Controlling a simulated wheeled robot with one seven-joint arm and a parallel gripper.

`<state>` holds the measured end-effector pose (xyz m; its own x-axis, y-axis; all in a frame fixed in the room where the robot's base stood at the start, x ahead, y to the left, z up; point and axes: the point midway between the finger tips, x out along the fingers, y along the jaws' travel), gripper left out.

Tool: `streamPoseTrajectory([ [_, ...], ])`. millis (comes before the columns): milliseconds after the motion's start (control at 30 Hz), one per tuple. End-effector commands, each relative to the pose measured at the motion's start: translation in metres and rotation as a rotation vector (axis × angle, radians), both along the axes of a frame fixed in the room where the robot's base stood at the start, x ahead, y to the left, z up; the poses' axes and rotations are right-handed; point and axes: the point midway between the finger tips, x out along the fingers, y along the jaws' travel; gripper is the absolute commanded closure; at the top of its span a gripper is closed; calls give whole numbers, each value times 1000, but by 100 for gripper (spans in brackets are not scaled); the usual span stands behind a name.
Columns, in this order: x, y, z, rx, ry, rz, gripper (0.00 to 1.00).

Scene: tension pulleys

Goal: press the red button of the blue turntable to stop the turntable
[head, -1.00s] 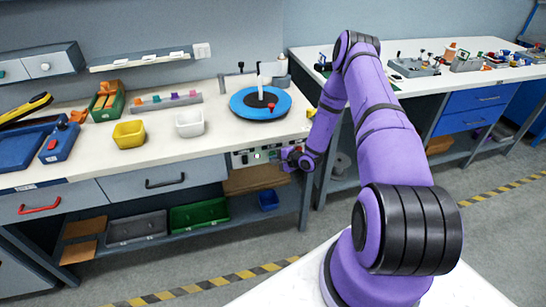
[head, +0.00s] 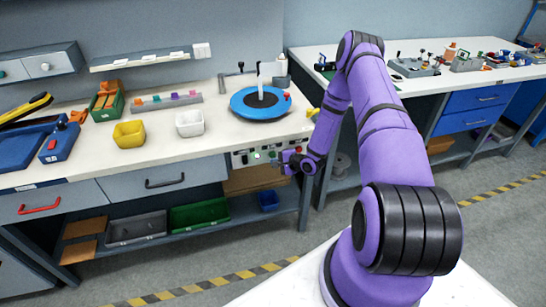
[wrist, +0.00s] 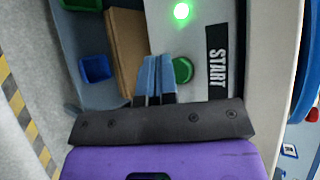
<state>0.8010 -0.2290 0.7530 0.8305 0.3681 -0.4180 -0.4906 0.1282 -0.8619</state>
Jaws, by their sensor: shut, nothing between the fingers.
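The blue turntable (head: 243,110) sits on the bench, with a dark hub, a white post and a red piece (head: 287,96) near its rim. A control panel (head: 240,161) is set in the bench front below it. My gripper (wrist: 156,62) is shut and empty in front of the panel. In the wrist view its fingertips are just left of a green button (wrist: 182,70) beside a START label (wrist: 216,58); I cannot tell whether they touch the panel. A green lamp (wrist: 181,11) is lit.
A white bin (head: 189,124) and a yellow bin (head: 129,134) stand left of the turntable. Below the panel, a shelf holds a brown box (wrist: 126,45) and a small blue bin (wrist: 96,68). Open floor lies in front of the bench.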

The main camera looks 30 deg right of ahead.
Motion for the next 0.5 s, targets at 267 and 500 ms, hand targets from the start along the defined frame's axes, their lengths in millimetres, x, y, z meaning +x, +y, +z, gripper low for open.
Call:
streamPoseTrajectory([
  [267,-7,-24,0,-1,1,-4,100],
  [500,-14,-48,0,-1,-1,-3,100],
])
